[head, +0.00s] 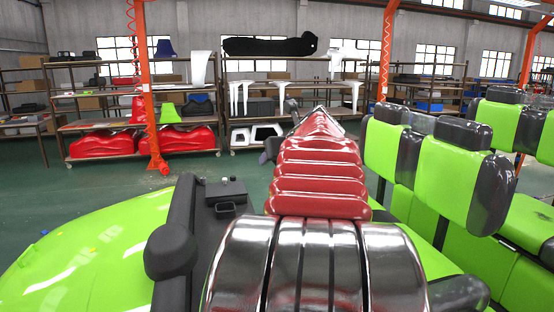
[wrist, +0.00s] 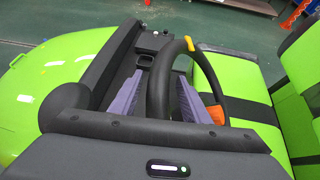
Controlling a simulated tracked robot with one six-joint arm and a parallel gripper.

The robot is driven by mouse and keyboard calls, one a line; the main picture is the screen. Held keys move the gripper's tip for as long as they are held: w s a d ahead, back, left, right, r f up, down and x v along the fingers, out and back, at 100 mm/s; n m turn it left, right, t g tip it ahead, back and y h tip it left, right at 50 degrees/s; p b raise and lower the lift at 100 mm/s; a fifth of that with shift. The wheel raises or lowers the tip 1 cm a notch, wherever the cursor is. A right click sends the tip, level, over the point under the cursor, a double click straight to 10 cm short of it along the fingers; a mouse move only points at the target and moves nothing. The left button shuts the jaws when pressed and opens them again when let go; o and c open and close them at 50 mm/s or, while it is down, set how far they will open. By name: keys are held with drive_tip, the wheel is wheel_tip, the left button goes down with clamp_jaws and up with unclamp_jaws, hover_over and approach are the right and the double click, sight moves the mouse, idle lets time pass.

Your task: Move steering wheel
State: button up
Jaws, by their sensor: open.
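The steering wheel (wrist: 158,90) is a black ring with a yellow mark at its top, seen in the wrist view at the cart's dashboard. My gripper (wrist: 160,76) has two purple fingers. They are open, one on each side of the wheel's near rim, with the rim between them. I cannot tell whether either finger touches it. The lower part of the wheel is hidden by my gripper's dark body.
The black dashboard (wrist: 95,70) lies left of the wheel. Green and black seats (head: 455,175) stand close on the right. Shelves (head: 140,100) with parts stand at the back, behind open green floor. An orange post (head: 146,80) rises left of centre.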

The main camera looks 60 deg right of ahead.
drive_tip(key=v, duration=1.3)
drive_tip(key=shift+s+a, duration=0.2)
drive_tip(key=shift+s, duration=0.05)
drive_tip(key=shift+w, duration=0.1)
drive_tip(key=w+a+f+n+g+y, duration=0.1)
drive_tip(key=w+a+f+n+y, duration=0.1)
drive_tip(key=w+a+f+n, duration=0.4)
drive_tip(key=w+a+f+n+y, duration=0.15)
drive_tip(key=w+a+n, duration=0.25)
drive_tip(key=a+n, duration=0.45)
drive_tip(key=w+a+f+n+g+y, duration=0.1)
drive_tip(key=w+a+f+n, duration=0.5)
drive_tip(key=n, duration=0.3)
drive_tip(key=s+a+f+n, duration=0.4)
drive_tip(key=a+f+n, duration=0.1)
drive_tip(key=a, duration=0.3)
drive_tip(key=s+a+f+n+g+y, duration=0.1)
drive_tip(key=s+a+f+n, duration=0.4)
drive_tip(key=a+n, duration=0.3)
drive_tip(key=s+a+f+n+g+y, duration=0.1)
drive_tip(key=s+a+f+n, duration=0.3)
drive_tip(key=a+n, duration=0.3)
drive_tip(key=shift+s+a+f, duration=0.3)
drive_tip(key=shift+a+f, duration=0.35)
drive_tip(key=shift+a, duration=0.5)
